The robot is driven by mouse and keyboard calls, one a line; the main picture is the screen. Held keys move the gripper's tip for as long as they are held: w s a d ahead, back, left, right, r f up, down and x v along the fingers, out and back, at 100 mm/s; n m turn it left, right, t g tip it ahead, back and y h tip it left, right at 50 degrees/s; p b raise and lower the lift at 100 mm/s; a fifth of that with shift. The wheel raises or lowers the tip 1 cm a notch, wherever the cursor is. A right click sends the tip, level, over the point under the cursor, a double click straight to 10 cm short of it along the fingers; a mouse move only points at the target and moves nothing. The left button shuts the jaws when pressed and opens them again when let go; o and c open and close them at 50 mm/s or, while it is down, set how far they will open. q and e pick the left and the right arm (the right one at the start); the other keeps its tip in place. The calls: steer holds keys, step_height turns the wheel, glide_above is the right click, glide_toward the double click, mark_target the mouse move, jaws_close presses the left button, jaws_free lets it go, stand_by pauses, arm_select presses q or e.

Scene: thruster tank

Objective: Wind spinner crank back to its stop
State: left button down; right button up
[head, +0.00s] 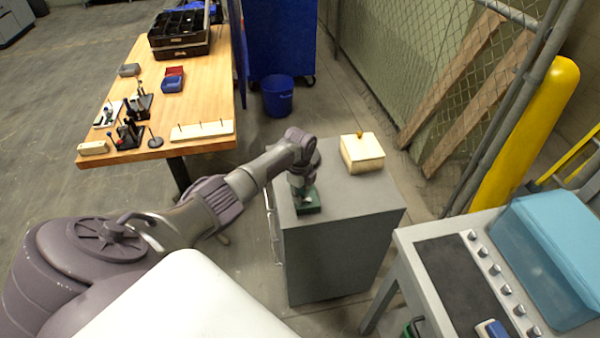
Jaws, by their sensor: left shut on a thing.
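My left arm comes in from the left and reaches over the grey cabinet. My left gripper (302,192) points down at the small dark green spinner (309,207) on the cabinet's front left top. The gripper is shut on a part of the spinner, which I take to be its crank. The crank itself is hidden by the gripper, so its angle cannot be told. My right gripper is not in view.
A cream box (362,154) with a yellow knob stands behind the spinner on the grey cabinet (345,225). A wooden workbench (205,95) is at the back left. A blue bin (277,97) stands on the floor. A grey bench with a blue clear-sided case (548,250) is at right.

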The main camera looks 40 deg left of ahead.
arm_select(q)
steer(key=shift+w+a+r, duration=0.1)
steer(key=shift+w+r, duration=0.05)
stand_by(0.3)
steer(key=c, duration=1.1)
jaws_free()
step_height(320, 180, up, 12)
steer(key=shift+f, duration=0.1)
